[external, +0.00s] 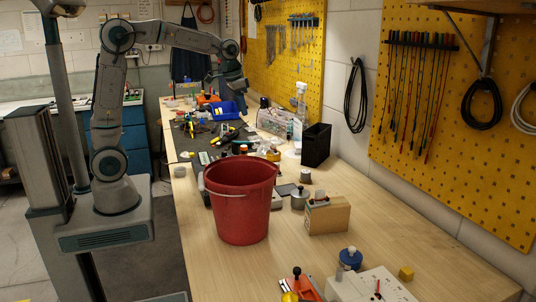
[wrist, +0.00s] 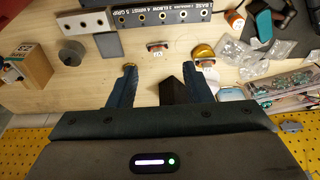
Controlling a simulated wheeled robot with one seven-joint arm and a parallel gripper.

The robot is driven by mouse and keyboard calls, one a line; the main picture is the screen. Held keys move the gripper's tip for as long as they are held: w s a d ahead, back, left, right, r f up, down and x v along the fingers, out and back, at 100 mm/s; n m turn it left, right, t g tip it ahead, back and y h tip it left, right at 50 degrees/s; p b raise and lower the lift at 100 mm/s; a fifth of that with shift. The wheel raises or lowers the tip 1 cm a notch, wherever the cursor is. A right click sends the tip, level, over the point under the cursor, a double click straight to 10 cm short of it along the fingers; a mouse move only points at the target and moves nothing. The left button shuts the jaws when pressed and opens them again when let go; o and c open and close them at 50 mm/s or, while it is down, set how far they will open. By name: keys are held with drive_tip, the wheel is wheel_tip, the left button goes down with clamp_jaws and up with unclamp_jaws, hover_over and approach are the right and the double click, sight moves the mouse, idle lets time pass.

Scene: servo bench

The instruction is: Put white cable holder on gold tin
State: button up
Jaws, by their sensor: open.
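The gold tin (wrist: 203,51) stands on the bench just beyond my right fingertip in the wrist view. It also shows past the bucket in the external view (external: 273,155). A small pale item with red on it (wrist: 157,45) lies left of the tin, ahead of the gap between my fingers. A pale block with dark holes (wrist: 92,20) lies further left. I cannot tell for sure which is the white cable holder. My gripper (wrist: 159,67) is open and empty; in the external view it hangs above the bench (external: 238,88).
A red bucket (external: 240,205) stands at the near left bench edge. A black box (external: 316,146) stands near the wall. A wooden box (external: 328,216), a grey cylinder (wrist: 72,51) and a labelled black strip (wrist: 170,15) are nearby. Plastic bags (wrist: 250,55) crowd the right.

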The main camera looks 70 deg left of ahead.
drive_tip(key=s+d+f, duration=0.2)
drive_tip(key=s, duration=0.6)
drive_tip(key=s+d+f, duration=0.1)
drive_tip(key=s+d, duration=0.2)
drive_tip(key=s, duration=0.5)
drive_tip(key=s+d+f+t, duration=0.1)
drive_tip(key=s+d+f, duration=0.1)
drive_tip(key=s, duration=0.5)
drive_tip(key=shift+s+d+f, duration=0.3)
drive_tip(key=shift+s+d, duration=0.1)
drive_tip(key=shift+d, duration=0.1)
